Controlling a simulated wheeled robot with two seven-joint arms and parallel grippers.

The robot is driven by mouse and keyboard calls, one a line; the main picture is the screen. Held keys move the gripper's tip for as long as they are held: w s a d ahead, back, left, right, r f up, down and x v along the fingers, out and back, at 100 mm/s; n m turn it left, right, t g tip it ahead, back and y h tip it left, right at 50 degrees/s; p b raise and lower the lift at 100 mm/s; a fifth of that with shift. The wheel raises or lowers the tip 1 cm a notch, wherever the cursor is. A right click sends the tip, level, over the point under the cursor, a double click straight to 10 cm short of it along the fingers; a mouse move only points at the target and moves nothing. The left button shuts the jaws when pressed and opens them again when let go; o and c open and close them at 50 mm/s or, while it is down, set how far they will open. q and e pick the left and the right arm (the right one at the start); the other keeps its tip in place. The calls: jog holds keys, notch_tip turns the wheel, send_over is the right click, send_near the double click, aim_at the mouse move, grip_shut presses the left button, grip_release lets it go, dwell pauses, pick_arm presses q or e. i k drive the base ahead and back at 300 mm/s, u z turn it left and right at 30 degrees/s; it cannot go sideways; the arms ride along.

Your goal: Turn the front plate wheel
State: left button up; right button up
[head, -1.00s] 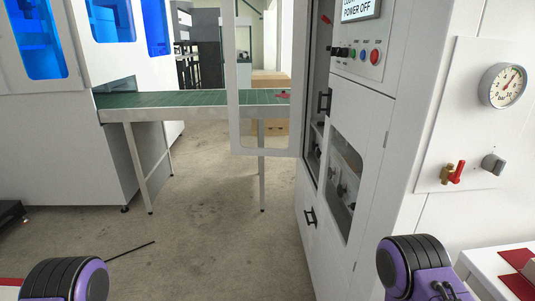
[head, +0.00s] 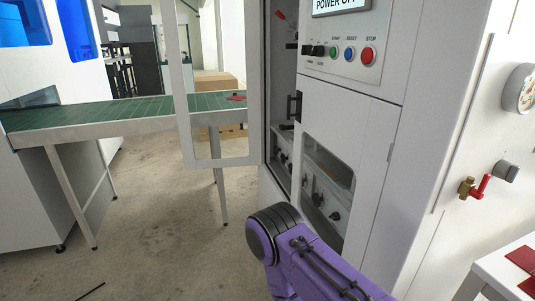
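The front plate wheel cannot be told for certain. Several small dark knobs or wheels, one of them a black knob (head: 335,215), show through the lower opening in the front of the white machine (head: 350,130). A purple link of my arm with a black round joint comes in from the lower right, in front of the machine's lower part, and hides some of it. Neither gripper shows in the head view, so their fingers cannot be seen.
A framed door (head: 254,100) stands open left of the machine. A green conveyor (head: 130,112) on metal legs runs across the left. A red valve handle (head: 480,186) sticks out at the right. A white table (head: 485,285) stands at the lower right. The floor between is clear.

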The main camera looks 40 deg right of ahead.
aim_at(283, 159)
jog(key=i, duration=2.7)
jog(key=z, duration=2.95)
